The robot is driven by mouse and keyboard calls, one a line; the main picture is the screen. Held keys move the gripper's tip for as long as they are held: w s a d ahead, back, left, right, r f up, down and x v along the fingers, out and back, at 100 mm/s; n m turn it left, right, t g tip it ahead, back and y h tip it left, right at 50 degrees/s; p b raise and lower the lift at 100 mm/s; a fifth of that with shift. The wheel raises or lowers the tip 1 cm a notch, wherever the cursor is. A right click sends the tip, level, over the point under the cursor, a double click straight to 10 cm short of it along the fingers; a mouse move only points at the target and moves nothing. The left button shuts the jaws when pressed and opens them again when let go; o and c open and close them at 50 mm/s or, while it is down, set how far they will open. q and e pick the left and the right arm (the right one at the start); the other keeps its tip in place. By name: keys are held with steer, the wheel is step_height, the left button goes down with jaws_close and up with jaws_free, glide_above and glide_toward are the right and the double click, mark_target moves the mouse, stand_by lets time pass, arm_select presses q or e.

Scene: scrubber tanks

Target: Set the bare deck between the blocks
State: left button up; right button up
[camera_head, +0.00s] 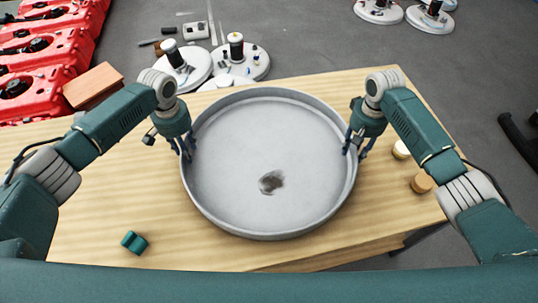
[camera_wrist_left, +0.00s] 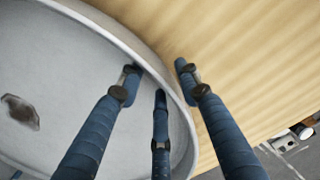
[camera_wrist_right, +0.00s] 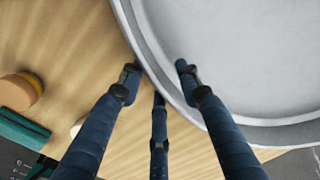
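A large round grey pan-like deck (camera_head: 235,150) with a raised rim and a dark smudge lies on the wooden table (camera_head: 90,205). Nothing stands in it. My left gripper (camera_head: 187,150) is at its left rim. In the left wrist view its spread fingers (camera_wrist_left: 158,72) straddle the rim (camera_wrist_left: 158,60). My right gripper (camera_head: 353,148) is at the right rim; in the right wrist view its spread fingers (camera_wrist_right: 158,72) straddle it too. Contact cannot be told. A small teal block (camera_head: 134,242) lies at the table's front left. A reddish-brown block (camera_head: 93,86) is at the back left.
A brown round piece (camera_head: 421,183) and a pale one (camera_head: 401,149) stand right of the deck. Red machines (camera_head: 40,50) are at far left. Round white bases with parts on them (camera_head: 240,60) sit beyond the table. The table's front strip is mostly clear.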

arm_select(q)
steer(key=shift+f, duration=0.6)
arm_select(e)
steer(key=shift+f, duration=0.6)
arm_select(q)
jaws_close()
arm_select(e)
jaws_close()
arm_select(q)
steer(key=shift+w+r, duration=0.15)
steer(key=shift+r, duration=0.05)
arm_select(e)
steer(key=shift+w+r, duration=0.2)
